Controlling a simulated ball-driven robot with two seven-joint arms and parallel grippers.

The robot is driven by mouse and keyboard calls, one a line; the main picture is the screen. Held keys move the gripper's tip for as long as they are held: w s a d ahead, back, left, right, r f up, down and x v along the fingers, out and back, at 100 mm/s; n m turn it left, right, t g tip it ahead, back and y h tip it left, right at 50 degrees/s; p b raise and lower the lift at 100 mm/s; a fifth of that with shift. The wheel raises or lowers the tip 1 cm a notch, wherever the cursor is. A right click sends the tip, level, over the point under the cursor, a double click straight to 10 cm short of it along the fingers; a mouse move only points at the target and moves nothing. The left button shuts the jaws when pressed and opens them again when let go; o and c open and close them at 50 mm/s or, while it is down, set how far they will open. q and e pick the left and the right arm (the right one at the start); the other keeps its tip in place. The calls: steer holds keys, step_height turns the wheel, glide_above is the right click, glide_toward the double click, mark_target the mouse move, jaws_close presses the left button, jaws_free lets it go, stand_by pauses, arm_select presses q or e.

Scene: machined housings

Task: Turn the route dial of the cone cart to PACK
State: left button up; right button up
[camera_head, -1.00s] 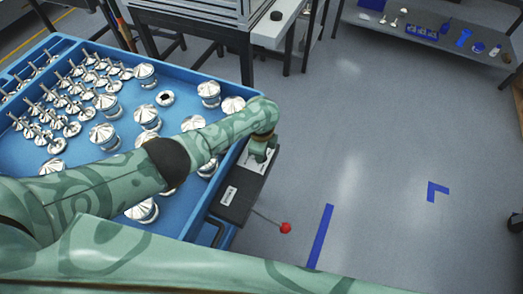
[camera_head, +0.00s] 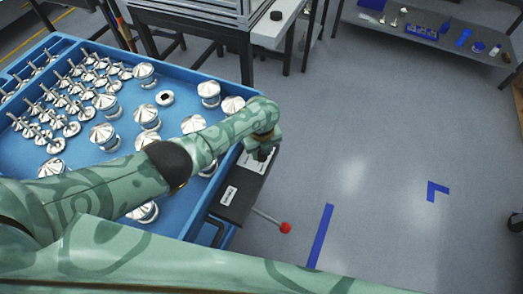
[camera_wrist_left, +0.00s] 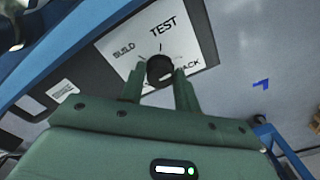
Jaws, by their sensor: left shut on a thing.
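The cone cart (camera_head: 190,71) is a blue tray holding shiny metal cones. On its right side is a dark box (camera_head: 232,204) with a white dial plate (camera_head: 250,164). In the left wrist view the plate (camera_wrist_left: 203,48) reads BUILD, TEST and a partly covered PACK. The round black route dial (camera_wrist_left: 159,66) sits between my left gripper's fingertips (camera_wrist_left: 157,78), which are shut on it. A small pale mark shows on the dial's near side; I cannot tell which label the dial points to. In the head view my left gripper (camera_head: 262,150) is over the plate, mostly covering the dial.
A lever with a red ball (camera_head: 285,228) sticks out right of the dark box. A grey shelf (camera_head: 470,52) with small parts stands at the back right. A dark-framed bench (camera_head: 205,40) stands behind the cart.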

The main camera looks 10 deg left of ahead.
arm_select(q)
steer(key=shift+s+f+m, duration=0.15)
steer(key=shift+m, duration=0.25)
steer(key=o, duration=1)
steer(key=shift+c, duration=0.2)
steer(key=shift+r, duration=0.45)
step_height(320, 180, up, 16)
steer(key=p, duration=0.8)
steer(key=shift+f+p, duration=0.25)
steer(key=shift+p, duration=0.15)
